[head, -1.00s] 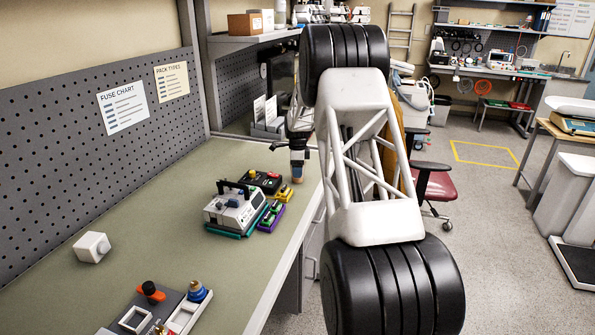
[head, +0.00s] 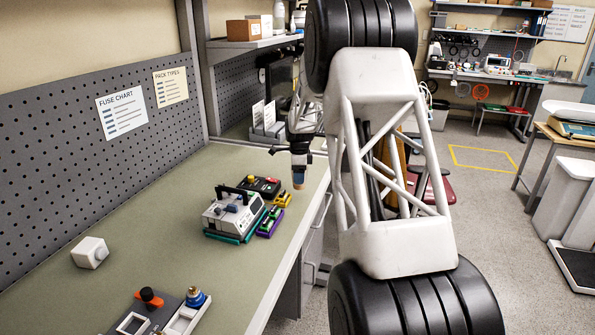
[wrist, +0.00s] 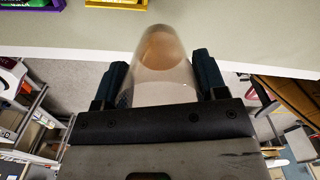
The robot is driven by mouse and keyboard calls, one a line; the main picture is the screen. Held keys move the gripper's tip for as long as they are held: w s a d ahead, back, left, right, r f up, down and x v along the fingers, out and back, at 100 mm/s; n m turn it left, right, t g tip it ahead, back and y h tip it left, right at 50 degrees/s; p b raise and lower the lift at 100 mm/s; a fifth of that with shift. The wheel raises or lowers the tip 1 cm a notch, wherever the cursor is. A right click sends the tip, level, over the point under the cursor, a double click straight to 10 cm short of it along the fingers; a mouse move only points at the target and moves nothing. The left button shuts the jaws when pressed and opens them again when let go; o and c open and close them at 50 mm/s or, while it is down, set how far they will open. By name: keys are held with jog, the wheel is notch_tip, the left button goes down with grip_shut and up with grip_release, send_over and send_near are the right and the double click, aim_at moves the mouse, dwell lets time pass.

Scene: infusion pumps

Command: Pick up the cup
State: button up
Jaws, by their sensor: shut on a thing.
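The cup (wrist: 162,65) is a clear, tapered vessel with a tan-orange inside. In the wrist view it sits between the two dark fingers of my gripper (wrist: 162,82), which are shut on it. The cup appears to be held above the bench top, but the exact gap is hard to tell.
A white block (head: 90,252) lies on the bench (head: 150,220). Free bench lies between.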

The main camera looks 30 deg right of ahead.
jog(key=s+a, duration=0.2)
jog(key=s, duration=0.5)
jog(key=shift+s+a+r, duration=0.3)
jog(key=shift+r, duration=0.05)
dwell(0.9)
